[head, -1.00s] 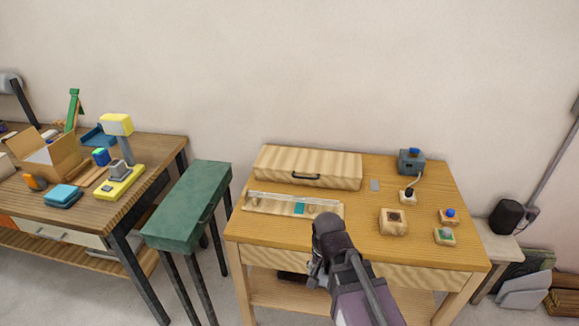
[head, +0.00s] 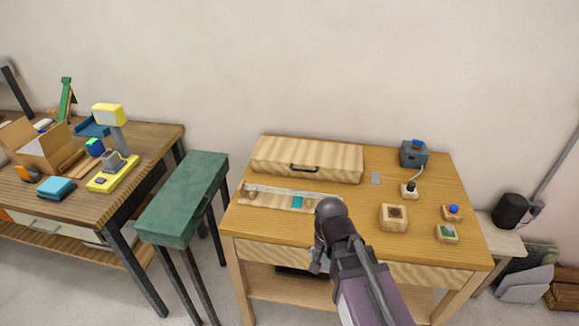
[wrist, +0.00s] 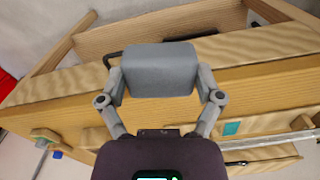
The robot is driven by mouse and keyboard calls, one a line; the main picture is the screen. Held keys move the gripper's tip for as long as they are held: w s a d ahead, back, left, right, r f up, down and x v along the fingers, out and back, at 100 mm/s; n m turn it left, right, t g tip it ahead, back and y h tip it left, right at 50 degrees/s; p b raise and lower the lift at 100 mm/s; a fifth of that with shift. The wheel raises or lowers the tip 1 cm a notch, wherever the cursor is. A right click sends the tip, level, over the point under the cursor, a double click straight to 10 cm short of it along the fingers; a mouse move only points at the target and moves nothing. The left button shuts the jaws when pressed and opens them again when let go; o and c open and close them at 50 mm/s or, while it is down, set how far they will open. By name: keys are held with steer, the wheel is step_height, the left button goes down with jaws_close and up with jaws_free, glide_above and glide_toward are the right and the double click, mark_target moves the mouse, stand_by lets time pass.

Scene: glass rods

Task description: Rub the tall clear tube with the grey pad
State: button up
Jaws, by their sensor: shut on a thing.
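The clear tube (head: 278,194) lies lengthwise on a pale wooden rack at the left of the wooden table in the head view. It also shows as a thin clear bar in the wrist view (wrist: 268,138), at the lower right. In the wrist view my gripper (wrist: 160,82) is shut on the grey pad (wrist: 160,68), a block held between its two fingers. The pad is apart from the tube. In the head view my arm hides the pad and the fingertips at the table's front edge.
A teal patch (head: 297,203) sits at the rack. A wooden case (head: 306,160) with a dark handle stands behind it. A wooden block (head: 394,217), small button boxes and a grey-blue box (head: 413,154) are to the right. A green stool (head: 184,197) stands left of the table.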

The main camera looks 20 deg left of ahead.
steer(key=w+a+r+n+p, duration=0.1)
steer(key=w+a+r+p, duration=0.3)
steer(key=w+a, duration=0.5)
steer(key=w+a+r+n+p, duration=0.1)
steer(key=w+a+r+p, duration=0.4)
steer(key=w+a, duration=0.5)
steer(key=w, duration=0.5)
steer(key=shift+w+a+f, duration=0.1)
steer(key=shift+f, duration=0.05)
